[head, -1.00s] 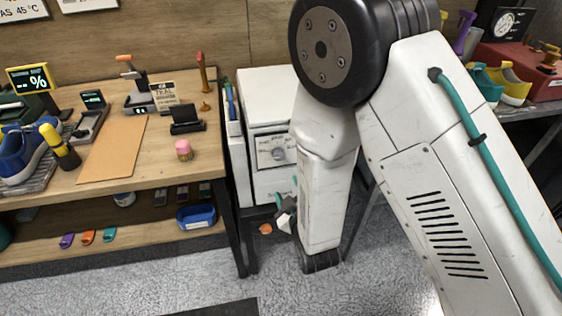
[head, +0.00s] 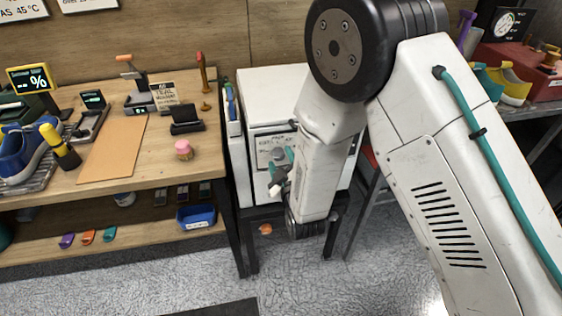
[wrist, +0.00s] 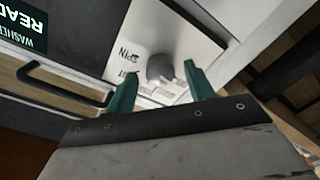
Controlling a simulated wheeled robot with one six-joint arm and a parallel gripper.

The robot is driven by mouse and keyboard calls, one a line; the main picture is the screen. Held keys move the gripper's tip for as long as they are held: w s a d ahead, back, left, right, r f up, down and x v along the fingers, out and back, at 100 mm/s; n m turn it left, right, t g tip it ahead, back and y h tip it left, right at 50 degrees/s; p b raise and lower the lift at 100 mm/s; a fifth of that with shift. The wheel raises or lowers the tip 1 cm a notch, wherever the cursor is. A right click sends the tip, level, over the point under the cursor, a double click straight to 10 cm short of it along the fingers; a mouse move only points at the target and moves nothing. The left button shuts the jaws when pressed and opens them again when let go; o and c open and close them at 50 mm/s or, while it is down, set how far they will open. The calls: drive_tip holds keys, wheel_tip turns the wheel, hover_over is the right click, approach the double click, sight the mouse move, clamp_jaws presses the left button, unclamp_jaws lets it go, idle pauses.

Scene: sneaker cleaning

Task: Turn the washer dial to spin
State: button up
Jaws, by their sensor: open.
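The washer (head: 268,98) is a white box standing between the workbench and my arm in the head view. Its grey round dial (wrist: 160,68) sits on a pale front panel, with the word SPIN (wrist: 129,55) printed to its left in the wrist view. My gripper (wrist: 155,84) has two teal fingers standing apart, one on each side of the dial in that view. I cannot tell whether they touch it. In the head view my gripper (head: 279,172) is at the washer's front, partly hidden by my arm, and the dial (head: 278,154) shows just above it.
A black handle (wrist: 62,85) and a dark display (wrist: 25,25) are on the washer front. The wooden workbench (head: 160,135) stands close on the left, its black leg near the washer. Open grey floor (head: 200,275) lies in front.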

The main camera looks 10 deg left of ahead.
drive_tip(key=c, duration=1)
drive_tip(key=shift+o, duration=0.2)
